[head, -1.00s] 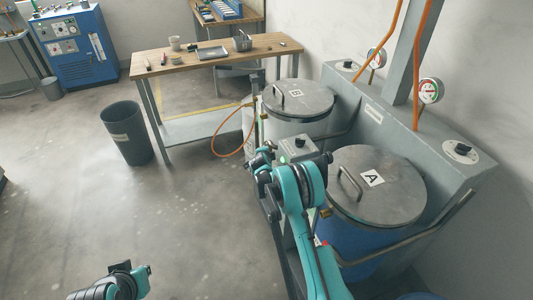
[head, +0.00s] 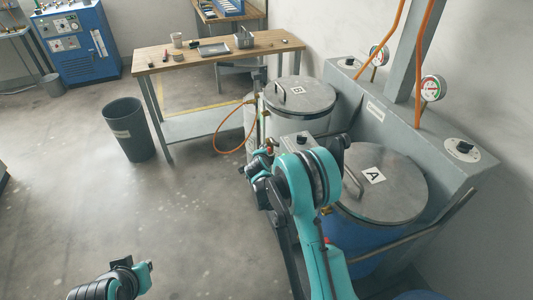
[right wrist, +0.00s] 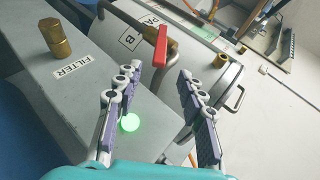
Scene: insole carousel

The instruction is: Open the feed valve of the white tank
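The white tank (head: 282,127) stands behind the blue tank, its grey lid marked B (head: 313,90). In the right wrist view a red lever (right wrist: 161,47) sits on a brass valve body beside a pipe, near the label B. My right gripper (right wrist: 160,73) is open and empty. The red lever shows just beyond its fingertips, between them in the picture; no contact is visible. In the head view my right gripper (head: 258,163) is beside the white tank, partly hidden by my arm. My left gripper (head: 142,272) is low at the left, away from the tanks; its fingers are unclear.
The blue tank (head: 360,240) with lid A (head: 395,200) stands close to my right arm. A grey box labelled FILTER (right wrist: 75,95) has a brass fitting (right wrist: 55,38) and a green light (right wrist: 130,122). An orange hose (head: 230,133) hangs by the white tank. Floor at left is open.

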